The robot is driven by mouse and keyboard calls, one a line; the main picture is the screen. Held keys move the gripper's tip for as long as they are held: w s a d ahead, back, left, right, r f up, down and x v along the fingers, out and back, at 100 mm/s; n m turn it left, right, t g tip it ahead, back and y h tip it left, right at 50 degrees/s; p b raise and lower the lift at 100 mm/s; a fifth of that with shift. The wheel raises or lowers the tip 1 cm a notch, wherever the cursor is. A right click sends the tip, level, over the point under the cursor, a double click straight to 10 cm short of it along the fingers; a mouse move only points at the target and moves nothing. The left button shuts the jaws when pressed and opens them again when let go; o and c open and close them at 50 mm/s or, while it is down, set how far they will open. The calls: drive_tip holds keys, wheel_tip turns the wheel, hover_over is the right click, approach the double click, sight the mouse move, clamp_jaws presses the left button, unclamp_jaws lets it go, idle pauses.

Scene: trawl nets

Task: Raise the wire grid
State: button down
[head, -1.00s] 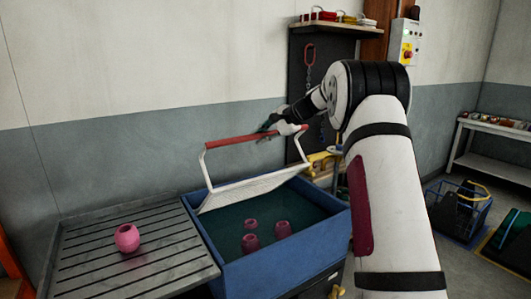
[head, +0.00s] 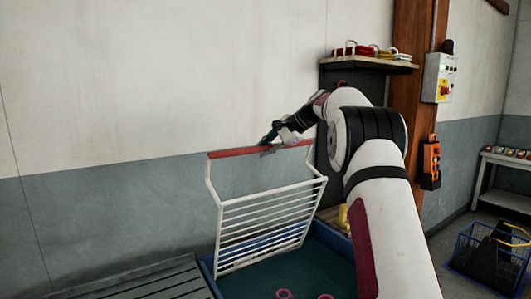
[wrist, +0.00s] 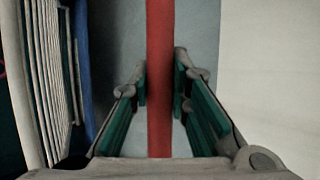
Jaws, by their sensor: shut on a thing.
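The white wire grid (head: 265,222) stands steeply tilted over the blue tank (head: 209,277), with its lower edge in or at the tank. Its red handle bar (head: 240,153) runs along the top; in the wrist view the red bar (wrist: 160,75) passes between the finger pads. My gripper (head: 274,143) is shut on this bar near its middle; it also shows in the wrist view (wrist: 160,85). The grid's bars show at the left of the wrist view (wrist: 45,80).
Pink pots (head: 284,294) show in the tank at the bottom edge. A grey slatted board (head: 150,281) lies left of the tank. A shelf (head: 370,65) and a control box (head: 437,78) are on the wall side at right. The wall above the grid is clear.

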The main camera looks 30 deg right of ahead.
drive_tip(key=shift+w+a+r, duration=0.1)
drive_tip(key=shift+w+r, duration=0.05)
drive_tip(key=shift+w, duration=0.1)
drive_tip(key=c, duration=1.5)
unclamp_jaws()
drive_tip(key=shift+s, duration=0.1)
drive_tip(key=v, duration=1.1)
drive_tip(key=shift+s+d+r, duration=0.2)
drive_tip(key=shift+d+r, duration=0.05)
drive_tip(key=shift+a, duration=0.1)
